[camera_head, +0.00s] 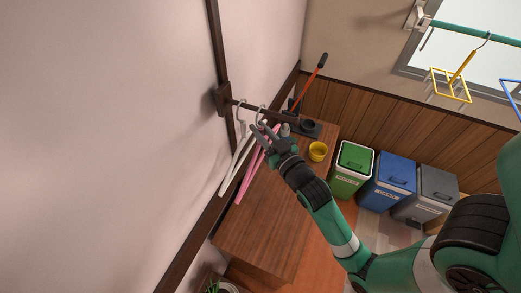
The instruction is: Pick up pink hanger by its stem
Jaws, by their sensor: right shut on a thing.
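The pink hanger (246,182) hangs beside a white hanger (232,169) from a dark wall rod (262,111) at the upper middle of the head view. My right gripper (263,131) is at the top of the pink hanger, just below the rod. It is shut on the pink hanger around its stem, though the fingers partly hide the contact. The hanger's hook still appears to be at the rod. My left gripper is not in view.
A wooden cabinet (262,225) stands below with a yellow cup (318,151) on it. Green (352,170), blue (388,180) and grey bins (427,194) stand to the right. A green pole (475,34) with a yellow hanging rack (451,84) is at the upper right.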

